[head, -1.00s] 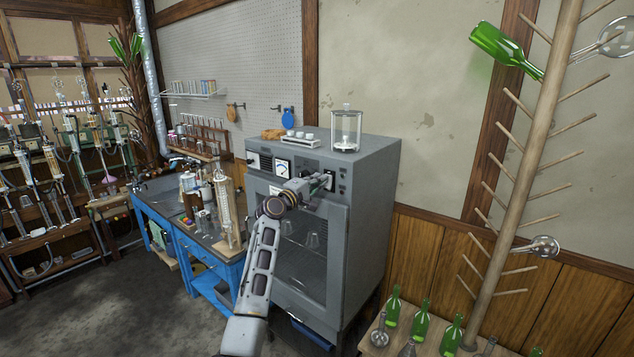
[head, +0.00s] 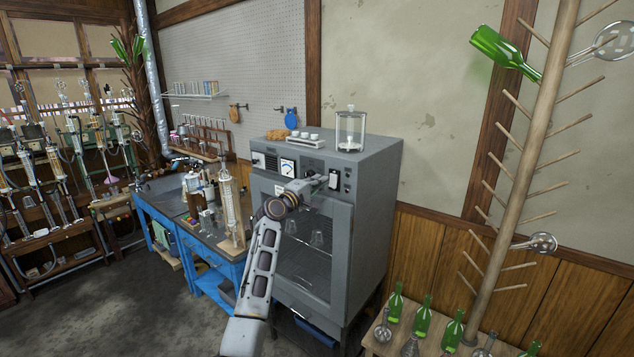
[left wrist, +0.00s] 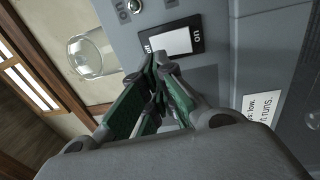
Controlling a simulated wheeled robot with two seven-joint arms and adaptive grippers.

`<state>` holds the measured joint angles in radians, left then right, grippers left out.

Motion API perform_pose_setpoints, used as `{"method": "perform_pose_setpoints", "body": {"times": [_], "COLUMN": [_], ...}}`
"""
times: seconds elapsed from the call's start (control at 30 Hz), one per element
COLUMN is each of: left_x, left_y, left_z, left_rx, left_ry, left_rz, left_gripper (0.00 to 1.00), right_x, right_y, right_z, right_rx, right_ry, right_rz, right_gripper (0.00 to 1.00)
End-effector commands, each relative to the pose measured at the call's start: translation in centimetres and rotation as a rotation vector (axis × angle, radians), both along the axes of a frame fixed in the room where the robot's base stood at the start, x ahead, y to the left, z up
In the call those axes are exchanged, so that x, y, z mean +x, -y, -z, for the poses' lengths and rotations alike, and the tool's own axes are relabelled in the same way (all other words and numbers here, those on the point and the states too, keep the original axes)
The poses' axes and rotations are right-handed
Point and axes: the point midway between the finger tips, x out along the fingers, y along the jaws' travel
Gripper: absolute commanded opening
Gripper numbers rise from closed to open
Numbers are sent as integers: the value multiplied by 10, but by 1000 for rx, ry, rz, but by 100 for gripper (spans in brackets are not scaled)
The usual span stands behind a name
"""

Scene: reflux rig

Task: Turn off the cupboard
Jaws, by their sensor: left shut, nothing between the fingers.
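The cupboard (head: 365,200) is a grey metal cabinet with a mesh-look glass door and a control panel along its top front. A white rocker switch (head: 334,179) in a black frame sits on the panel, and it also shows in the left wrist view (left wrist: 172,42) with "on" lettering at one end. My left gripper (head: 322,180) is shut and empty, with its tips just beside the switch. In the left wrist view the green-padded fingers (left wrist: 153,68) come close to the frame's lower edge. I cannot tell whether they touch. My right gripper is not in view.
A glass jar (head: 351,130) and a small tray (head: 304,142) stand on the cupboard. A blue bench (head: 222,262) with glassware is at its left. A wooden drying rack (head: 520,190) with green bottles stands at the right.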

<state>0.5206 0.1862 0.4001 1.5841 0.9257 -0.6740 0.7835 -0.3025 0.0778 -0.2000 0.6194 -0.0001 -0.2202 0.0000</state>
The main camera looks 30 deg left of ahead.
Motion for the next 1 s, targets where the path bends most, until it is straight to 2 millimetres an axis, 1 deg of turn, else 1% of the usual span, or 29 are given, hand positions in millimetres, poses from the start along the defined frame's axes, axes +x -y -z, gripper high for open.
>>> {"method": "perform_pose_setpoints", "body": {"times": [0.2,0.47,0.77,1.0], "left_x": [2,-7,-22,-44], "left_y": [3,1,0,-2], "left_z": [-2,-2,-4,-6], "left_rx": [0,0,1,1], "left_ry": [0,1,2,1], "left_rz": [1,1,1,1], "left_gripper": [0,0,0,0], "right_x": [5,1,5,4], "right_y": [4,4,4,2], "right_z": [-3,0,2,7], "right_rx": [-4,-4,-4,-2], "right_ry": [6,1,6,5], "right_rz": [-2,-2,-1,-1], "right_gripper": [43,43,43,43]}}
